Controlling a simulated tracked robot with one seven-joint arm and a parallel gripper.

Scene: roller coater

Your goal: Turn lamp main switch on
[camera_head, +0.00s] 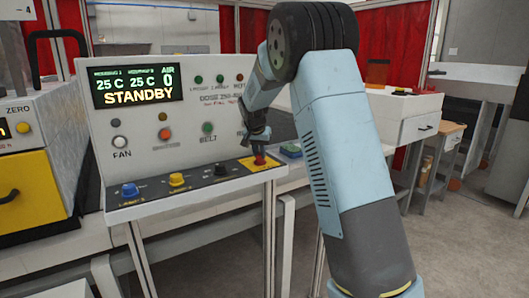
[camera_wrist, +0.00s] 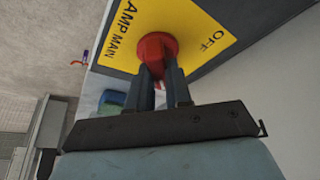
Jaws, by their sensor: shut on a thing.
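The lamp main switch is a red rotary knob (camera_head: 259,160) on a yellow plate (camera_head: 247,165), at the right end of the panel's sloped lower ledge. In the wrist view the red knob (camera_wrist: 157,46) sits on the yellow plate (camera_wrist: 190,15), which carries the words "LAMP MAIN" and "OFF". My gripper (camera_head: 257,148) reaches down onto the knob from above. In the wrist view both dark fingers of my gripper (camera_wrist: 160,75) are at the knob, shut on it. The fingers hide part of the knob, so its exact pointing direction cannot be told.
The control panel's display (camera_head: 138,86) reads "STANDBY". A black knob (camera_head: 221,170), a yellow knob (camera_head: 176,179) and a blue knob (camera_head: 130,190) stand left of the red one on the ledge. Round buttons, including the white fan button (camera_head: 119,142), are on the upright face.

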